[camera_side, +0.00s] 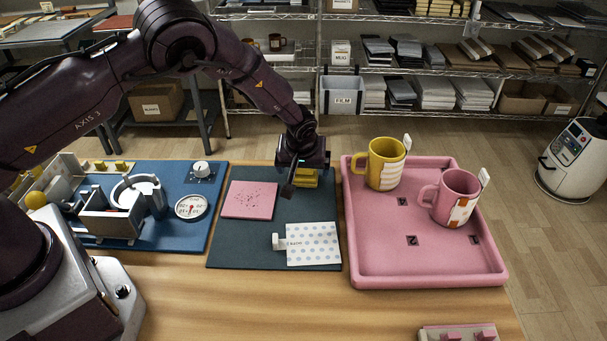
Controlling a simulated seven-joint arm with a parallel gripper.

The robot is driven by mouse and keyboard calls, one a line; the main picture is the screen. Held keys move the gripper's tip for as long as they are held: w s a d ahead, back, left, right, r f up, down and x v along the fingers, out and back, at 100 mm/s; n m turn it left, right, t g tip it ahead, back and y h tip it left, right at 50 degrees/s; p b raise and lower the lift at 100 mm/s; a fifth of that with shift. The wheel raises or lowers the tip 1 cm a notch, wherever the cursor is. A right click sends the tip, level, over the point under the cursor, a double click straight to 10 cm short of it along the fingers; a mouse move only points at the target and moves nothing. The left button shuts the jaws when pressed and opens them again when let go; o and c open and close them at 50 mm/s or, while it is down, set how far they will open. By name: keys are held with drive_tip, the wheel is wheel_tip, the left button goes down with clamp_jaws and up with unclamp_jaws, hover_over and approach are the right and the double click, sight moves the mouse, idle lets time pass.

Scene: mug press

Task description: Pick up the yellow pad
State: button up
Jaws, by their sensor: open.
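The yellow pad (308,179) lies near the top right of the dark mat (223,253), mostly hidden by my gripper. My gripper (298,182) points down at the pad. One dark finger shows in front of the pad's left part; the other finger is hard to make out. The gripper is open. I cannot tell whether the fingers touch the pad or stand around it.
A pink speckled sheet (249,200) and a dotted white sheet (314,245) lie on the mat. A pink tray (376,270) at right holds a yellow mug (381,165) and a pink mug (454,197).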

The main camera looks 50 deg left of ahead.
drive_tip(key=shift+f, duration=0.2)
drive_tip(key=c, duration=1)
drive_tip(key=shift+r, duration=0.1)
drive_tip(key=shift+w+r, duration=0.1)
drive_tip(key=shift+r, duration=0.15)
wheel_tip(320, 180, up, 2)
drive_tip(key=shift+r, duration=0.1)
drive_tip(key=s+r, duration=0.3)
drive_tip(key=s, duration=0.1)
drive_tip(key=s+r, duration=0.3)
drive_tip(key=s, duration=0.2)
drive_tip(key=s+r, duration=0.4)
drive_tip(key=s, duration=0.1)
drive_tip(key=shift+a, duration=0.1)
